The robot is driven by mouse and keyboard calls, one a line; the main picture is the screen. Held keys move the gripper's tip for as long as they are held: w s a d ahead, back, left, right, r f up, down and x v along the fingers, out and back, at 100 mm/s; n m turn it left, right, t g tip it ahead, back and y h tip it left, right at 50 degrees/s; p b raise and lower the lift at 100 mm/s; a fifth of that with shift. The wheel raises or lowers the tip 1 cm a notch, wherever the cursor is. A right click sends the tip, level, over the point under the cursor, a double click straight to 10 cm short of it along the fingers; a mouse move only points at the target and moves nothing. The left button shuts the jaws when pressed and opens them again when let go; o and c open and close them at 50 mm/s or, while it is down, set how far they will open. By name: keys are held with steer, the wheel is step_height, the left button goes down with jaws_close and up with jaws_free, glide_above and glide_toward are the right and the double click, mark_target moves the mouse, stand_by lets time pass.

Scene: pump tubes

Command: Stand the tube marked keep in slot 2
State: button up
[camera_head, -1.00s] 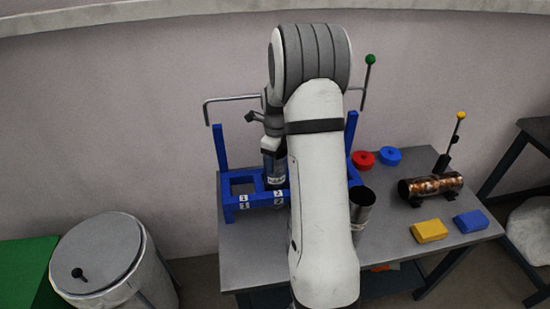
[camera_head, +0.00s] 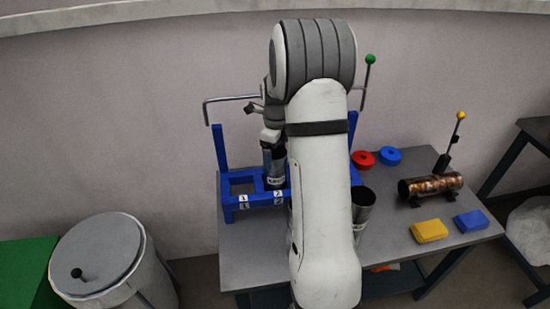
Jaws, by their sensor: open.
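A dark metal tube (camera_head: 277,170) with a pale label stands upright in slot 2 of the blue rack (camera_head: 236,217). The label is too small to read. My gripper (camera_head: 268,148) is open at the tube's upper left side; my arm hides part of it, and I cannot tell whether it touches the tube. Slot 1, to the left, is empty. A second dark tube (camera_head: 363,205) with a band or label stands to the right of my arm, partly hidden. The rack's right part is behind my arm.
Red (camera_head: 363,159) and blue (camera_head: 389,156) discs lie behind a copper-coloured cylinder (camera_head: 431,187). Yellow (camera_head: 429,231) and blue (camera_head: 470,221) blocks lie at the table's right front. A bent grey bar (camera_head: 231,98) rises behind the rack. A grey bin (camera_head: 97,255) stands at left.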

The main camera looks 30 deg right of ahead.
step_height(320, 180, up, 9)
steer(key=shift+s+a+r, duration=0.1)
steer(key=shift+a+r, duration=0.15)
steer(key=shift+r, duration=0.05)
steer(key=s+a+r+n+t, duration=0.1)
steer(key=s+a+n, duration=0.7)
steer(key=s+n, duration=0.5)
steer(key=s+a+r+n+t, duration=0.1)
steer(key=s+a+n, duration=0.7)
steer(key=s+n, duration=0.4)
steer(key=n, duration=0.3)
steer(key=shift+s+r+t, duration=0.2)
steer(key=shift+s+t, duration=0.2)
steer(key=shift+c, duration=0.3)
